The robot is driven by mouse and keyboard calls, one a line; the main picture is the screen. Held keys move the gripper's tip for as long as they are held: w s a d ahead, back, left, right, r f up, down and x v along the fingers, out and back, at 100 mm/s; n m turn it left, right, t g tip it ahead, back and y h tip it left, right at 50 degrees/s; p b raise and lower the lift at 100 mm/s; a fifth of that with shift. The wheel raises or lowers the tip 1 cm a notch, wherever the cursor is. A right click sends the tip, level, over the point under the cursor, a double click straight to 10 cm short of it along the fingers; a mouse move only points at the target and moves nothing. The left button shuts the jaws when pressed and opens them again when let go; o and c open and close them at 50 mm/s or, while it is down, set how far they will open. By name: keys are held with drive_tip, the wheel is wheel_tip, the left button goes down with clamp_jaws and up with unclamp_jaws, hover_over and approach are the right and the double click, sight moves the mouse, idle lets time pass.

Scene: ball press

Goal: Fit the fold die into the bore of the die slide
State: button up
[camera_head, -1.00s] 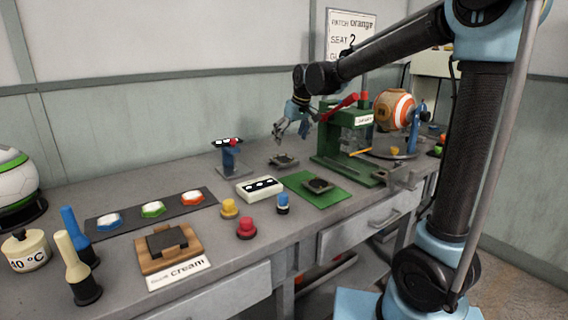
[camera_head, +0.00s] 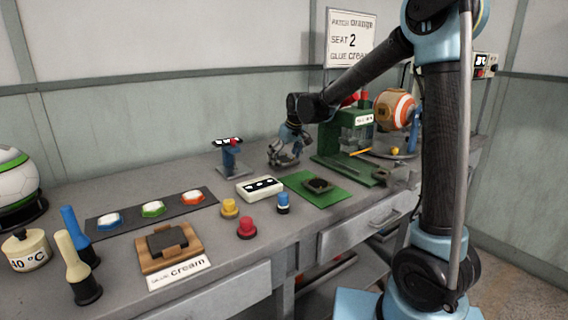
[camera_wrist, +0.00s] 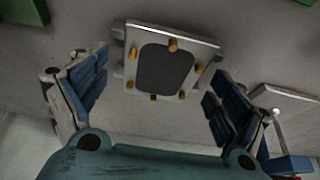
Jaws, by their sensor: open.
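The likely fold die, a pale plate with a dark rounded centre and several brass pins (camera_wrist: 165,70), lies on the bench between my fingers in the wrist view. My gripper (camera_wrist: 156,85) is open around it, with a finger apart from it on either side. In the head view my gripper (camera_head: 284,158) is low over the bench behind the green plate and hides the die. A dark square piece (camera_head: 317,185) sits on the green plate (camera_head: 340,194) before the press; it may be the die slide. I cannot make out its bore.
The green press (camera_head: 335,150) stands just right of my gripper, with an orange and white ball (camera_head: 394,108) beyond. A blue stand (camera_head: 231,158) is to the left. A cream block (camera_head: 260,188) and several coloured knobs (camera_head: 246,228) lie in front.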

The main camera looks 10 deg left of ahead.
drive_tip(key=shift+w+a+f, duration=0.1)
drive_tip(key=shift+f, duration=0.2)
drive_tip(key=c, duration=1.3)
